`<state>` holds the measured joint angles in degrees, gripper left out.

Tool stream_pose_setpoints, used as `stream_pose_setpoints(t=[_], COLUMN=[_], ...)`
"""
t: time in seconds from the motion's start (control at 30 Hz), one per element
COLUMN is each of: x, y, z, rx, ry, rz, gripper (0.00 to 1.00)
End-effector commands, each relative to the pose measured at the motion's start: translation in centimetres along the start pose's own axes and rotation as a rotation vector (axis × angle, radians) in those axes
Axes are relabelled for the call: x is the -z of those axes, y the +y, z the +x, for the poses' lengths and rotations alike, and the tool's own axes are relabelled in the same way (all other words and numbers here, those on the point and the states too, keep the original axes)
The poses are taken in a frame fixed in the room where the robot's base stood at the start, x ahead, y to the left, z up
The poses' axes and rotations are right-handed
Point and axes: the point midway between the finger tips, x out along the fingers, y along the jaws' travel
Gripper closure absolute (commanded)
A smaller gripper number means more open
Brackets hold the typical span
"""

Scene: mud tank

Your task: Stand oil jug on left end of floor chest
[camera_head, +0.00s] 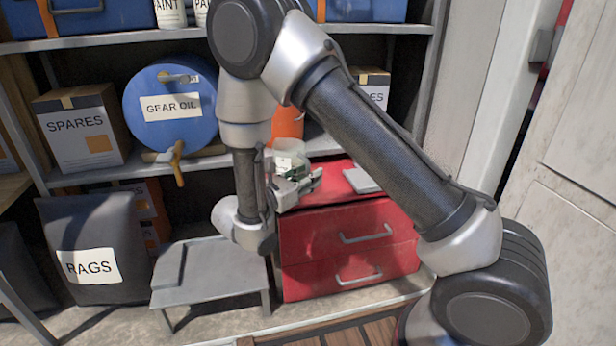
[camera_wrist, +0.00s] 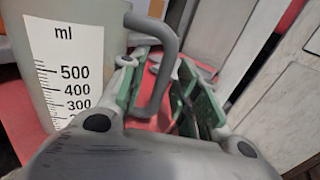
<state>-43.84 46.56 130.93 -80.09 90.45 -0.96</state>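The translucent oil jug (camera_head: 290,152) is at the left end of the red floor chest (camera_head: 350,250), and looks upright. Its base is mostly hidden behind my gripper (camera_head: 303,184). In the wrist view the jug (camera_wrist: 110,25) shows a white ml scale, with the red chest top around its lower part. Its grey handle (camera_wrist: 172,45) passes between the fingers of my gripper (camera_wrist: 160,100). The green-padded fingers are apart, with a visible gap between the handle and the right finger. Whether the jug's base fully rests on the chest cannot be seen.
A flat grey object (camera_head: 362,180) lies on the chest top to the right. A grey step stool (camera_head: 210,272) stands left of the chest, beside a black rags bag (camera_head: 95,245). A shelf behind holds a blue gear oil drum (camera_head: 170,108) and a spares box (camera_head: 80,128).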

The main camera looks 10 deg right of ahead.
Motion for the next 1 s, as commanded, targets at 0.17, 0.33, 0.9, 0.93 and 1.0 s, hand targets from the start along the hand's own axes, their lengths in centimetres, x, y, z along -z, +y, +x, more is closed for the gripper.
stream_pose_setpoints(t=[0.17, 0.33, 0.9, 0.93, 1.0], x=[-0.3, -0.2, -0.2, -0.2, -0.3], y=[0.1, 0.1, 0.0, 0.0, 0.0], z=[-0.5, -3.5, -12.0, -12.1, -12.0], rx=[-0.002, -0.006, 0.000, 0.000, 0.002], ry=[0.000, 0.001, 0.001, 0.001, 0.002], rz=[0.001, 0.001, 0.001, 0.001, 0.002], gripper=[0.68, 0.68, 0.68, 0.68, 0.68])
